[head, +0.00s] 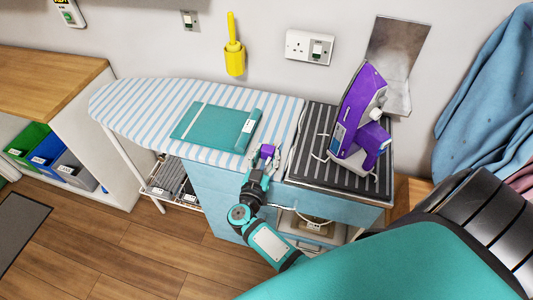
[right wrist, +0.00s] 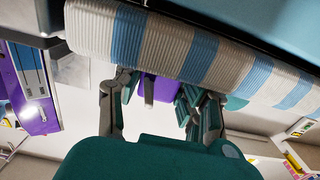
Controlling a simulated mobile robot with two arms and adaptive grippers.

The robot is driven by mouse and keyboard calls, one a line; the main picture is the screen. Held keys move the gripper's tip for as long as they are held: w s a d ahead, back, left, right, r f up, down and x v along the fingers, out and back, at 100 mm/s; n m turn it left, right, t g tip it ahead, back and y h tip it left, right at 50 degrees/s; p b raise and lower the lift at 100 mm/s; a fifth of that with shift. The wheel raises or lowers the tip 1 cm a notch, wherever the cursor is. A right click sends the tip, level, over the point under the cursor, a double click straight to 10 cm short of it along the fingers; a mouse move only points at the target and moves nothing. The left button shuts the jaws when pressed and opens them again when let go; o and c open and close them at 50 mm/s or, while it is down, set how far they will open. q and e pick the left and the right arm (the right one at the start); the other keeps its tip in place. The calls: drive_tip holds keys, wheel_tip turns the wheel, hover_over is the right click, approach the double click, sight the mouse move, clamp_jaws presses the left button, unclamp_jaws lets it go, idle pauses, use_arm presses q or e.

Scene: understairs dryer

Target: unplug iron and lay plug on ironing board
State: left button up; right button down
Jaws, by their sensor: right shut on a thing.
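The purple plug (head: 267,151) is held in my right gripper (head: 262,164) at the front edge of the striped ironing board (head: 150,99). In the right wrist view the plug (right wrist: 148,88) shows between the two fingers (right wrist: 160,100), close to the board's padded edge (right wrist: 170,45); I cannot tell whether it touches the board. The purple iron (head: 352,112) stands on a dark ribbed rest (head: 310,150) at the board's right end. A pale cord runs near the rest's left edge. The white wall socket (head: 310,47) has nothing plugged in. My left gripper is out of view.
A folded teal cloth or folder (head: 216,128) with a white label lies mid-board. A yellow holder (head: 234,58) hangs on the wall. A metal plate (head: 396,60) stands behind the iron. Blue clothing (head: 495,100) hangs at right. The board's left end is clear.

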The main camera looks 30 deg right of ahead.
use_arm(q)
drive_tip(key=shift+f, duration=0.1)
use_arm(e)
drive_tip(key=shift+f, duration=0.15)
drive_tip(key=c, duration=0.7)
unclamp_jaws()
